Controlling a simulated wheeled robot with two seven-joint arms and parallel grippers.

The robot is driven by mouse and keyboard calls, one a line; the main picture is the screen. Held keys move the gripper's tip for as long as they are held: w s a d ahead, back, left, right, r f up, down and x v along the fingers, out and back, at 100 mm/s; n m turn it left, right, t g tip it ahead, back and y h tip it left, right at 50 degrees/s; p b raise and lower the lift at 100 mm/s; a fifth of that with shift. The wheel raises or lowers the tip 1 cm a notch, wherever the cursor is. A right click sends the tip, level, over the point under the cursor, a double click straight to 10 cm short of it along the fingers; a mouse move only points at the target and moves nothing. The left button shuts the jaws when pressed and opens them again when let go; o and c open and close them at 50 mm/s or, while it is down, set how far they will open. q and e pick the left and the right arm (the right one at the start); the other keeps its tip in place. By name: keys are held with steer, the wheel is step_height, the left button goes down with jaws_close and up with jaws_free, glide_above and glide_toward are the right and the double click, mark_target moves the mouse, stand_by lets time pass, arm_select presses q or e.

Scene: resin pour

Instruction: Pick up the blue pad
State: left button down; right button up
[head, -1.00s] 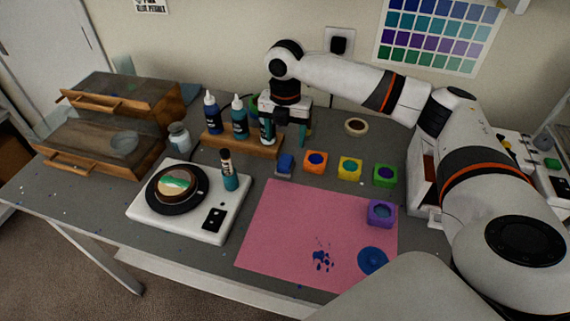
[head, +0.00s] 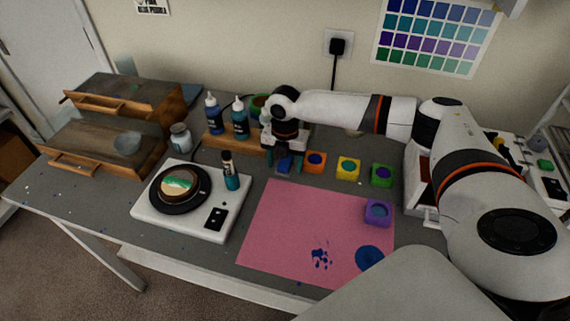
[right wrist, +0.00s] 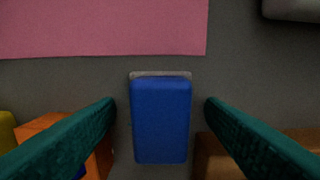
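The blue pad (head: 284,165) lies on the grey table, at the left end of a row of coloured blocks. In the right wrist view the blue pad (right wrist: 161,119) sits between the two dark green fingers, with a gap on each side. A pale edge shows along one end of it. My right gripper (head: 284,166) points down over the pad, fingers apart on either side of it; in the right wrist view the open fingers (right wrist: 160,108) do not touch it. My left gripper is not in view.
An orange block (head: 315,161) stands close right of the pad, then yellow (head: 347,167) and green (head: 381,174) blocks. A wooden bottle rack (head: 216,138) is close behind left. A pink mat (head: 295,225) lies in front; a white turntable device (head: 190,215) stands left.

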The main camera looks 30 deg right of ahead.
steer(key=c, duration=1)
steer(key=shift+o, duration=0.2)
steer(key=shift+r, duration=0.1)
